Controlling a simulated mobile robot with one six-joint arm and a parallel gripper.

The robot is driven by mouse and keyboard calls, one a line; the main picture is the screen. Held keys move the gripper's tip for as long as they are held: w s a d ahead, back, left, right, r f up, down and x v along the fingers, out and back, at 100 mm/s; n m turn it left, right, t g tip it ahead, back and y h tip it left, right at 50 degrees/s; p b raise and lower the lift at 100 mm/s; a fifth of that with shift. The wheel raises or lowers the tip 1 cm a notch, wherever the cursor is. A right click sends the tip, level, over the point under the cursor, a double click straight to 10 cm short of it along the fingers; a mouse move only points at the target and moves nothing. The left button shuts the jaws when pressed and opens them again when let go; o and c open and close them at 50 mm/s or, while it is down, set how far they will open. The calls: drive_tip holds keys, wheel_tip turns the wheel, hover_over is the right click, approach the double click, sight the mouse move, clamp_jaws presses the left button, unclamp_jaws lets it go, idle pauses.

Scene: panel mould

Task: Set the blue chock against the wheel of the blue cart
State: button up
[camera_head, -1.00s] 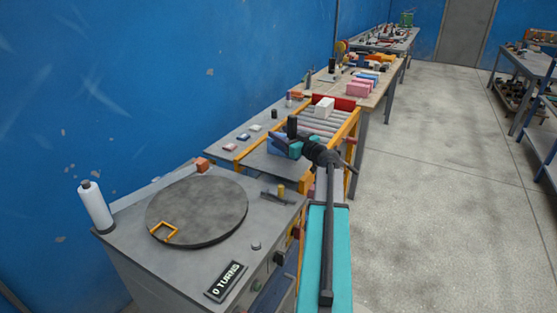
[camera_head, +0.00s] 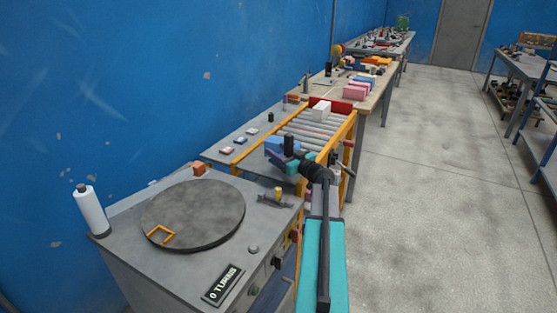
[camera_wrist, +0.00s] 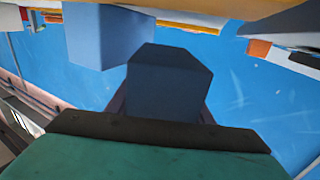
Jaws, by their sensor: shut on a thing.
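My gripper (camera_head: 276,150) is at the near end of the roller conveyor, beyond the grey cabinet. In the wrist view its jaws are shut on a dark blue block (camera_wrist: 168,85), which looks like the blue chock. A lighter blue block (camera_wrist: 108,38) stands behind it at upper left; I cannot tell whether it is part of the blue cart, or whether the two touch. In the head view a blue shape (camera_head: 273,142) shows at the gripper, partly covered by my wrist. No cart wheel can be made out.
The roller conveyor (camera_head: 308,130) has orange rails and carries a white block (camera_head: 320,110). Small pieces lie on the grey shelf (camera_head: 222,158) to its left. A round turntable (camera_head: 193,215) is on the near cabinet. The floor at right is clear.

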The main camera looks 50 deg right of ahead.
drive_tip(key=shift+f, duration=1.8)
drive_tip(key=shift+f, duration=0.1)
drive_tip(key=o, duration=1.4)
drive_tip(key=s, duration=0.4)
drive_tip(key=s+a, duration=0.1)
drive_tip(key=s, duration=0.7)
drive_tip(key=shift+a+b, duration=0.2)
drive_tip(key=shift+b, duration=0.15)
